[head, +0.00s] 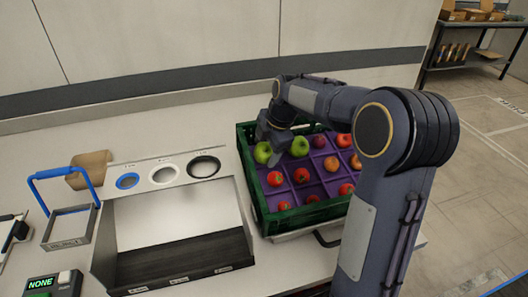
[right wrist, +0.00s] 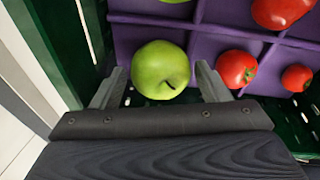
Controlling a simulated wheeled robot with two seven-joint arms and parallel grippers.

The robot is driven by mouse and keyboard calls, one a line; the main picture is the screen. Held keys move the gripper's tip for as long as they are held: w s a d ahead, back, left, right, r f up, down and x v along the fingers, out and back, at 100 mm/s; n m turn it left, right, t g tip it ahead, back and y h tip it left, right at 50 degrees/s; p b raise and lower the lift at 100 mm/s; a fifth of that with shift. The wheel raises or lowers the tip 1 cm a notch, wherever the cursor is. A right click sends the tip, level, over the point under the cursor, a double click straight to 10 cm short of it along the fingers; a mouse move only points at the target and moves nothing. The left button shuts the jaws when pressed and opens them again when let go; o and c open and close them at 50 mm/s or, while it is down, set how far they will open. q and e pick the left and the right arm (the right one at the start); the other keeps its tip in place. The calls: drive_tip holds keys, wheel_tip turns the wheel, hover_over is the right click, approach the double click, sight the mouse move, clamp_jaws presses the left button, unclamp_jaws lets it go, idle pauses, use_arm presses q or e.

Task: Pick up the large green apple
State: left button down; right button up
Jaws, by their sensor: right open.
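A green apple (head: 262,152) sits in the back left compartment of the green crate (head: 262,207) in the head view. In the right wrist view the same green apple (right wrist: 160,70) looks large and lies between the two fingers of my right gripper (right wrist: 160,78). The fingers are open, one on each side, with a small gap showing beside the apple. In the head view my right gripper (head: 274,142) is over this corner and partly covers the compartment. A second green apple (head: 299,147) is in the compartment to the right. My left gripper is not in view.
Purple dividers (head: 298,195) split the crate, with several red and orange fruits around. The crate wall (right wrist: 52,40) is close beside the gripper. Left of the crate are a sorting tray (head: 180,262) with three ringed holes and a blue-handled basket (head: 68,228).

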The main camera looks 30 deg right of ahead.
drive_tip(key=shift+f, duration=0.15)
drive_tip(key=c, duration=0.8)
